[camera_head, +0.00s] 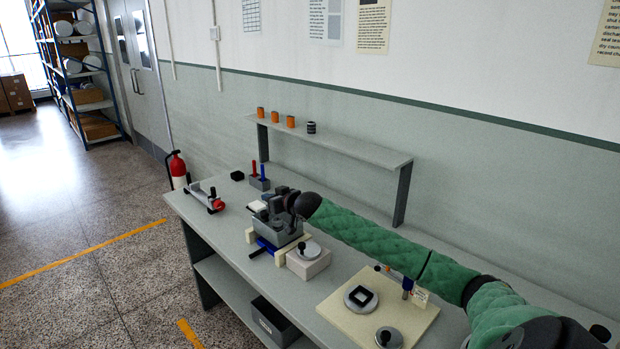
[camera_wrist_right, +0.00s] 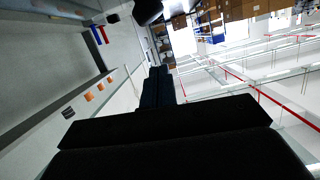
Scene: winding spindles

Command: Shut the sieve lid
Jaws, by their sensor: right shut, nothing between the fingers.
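My right gripper (camera_head: 268,208) reaches in from the right and is over a grey boxy device (camera_head: 282,237) on the bench. It also shows in the right wrist view (camera_wrist_right: 157,75), where its dark fingers are together with nothing between them. The gripper and wrist hide much of the device's top, so I cannot tell whether a lid there is open or touched. In front of the device a pale box (camera_head: 308,268) carries a round grey disc with a black knob (camera_head: 302,246). I cannot tell for certain which part is the sieve lid. My left gripper is not in view.
A cream board (camera_head: 345,322) holds a round piece with a black square (camera_head: 361,298) and a knobbed disc (camera_head: 389,338). A holder (camera_head: 259,183) with red and blue sticks stands behind. A raised shelf (camera_head: 340,143) carries orange cylinders. Bare bench (camera_head: 225,228) lies left.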

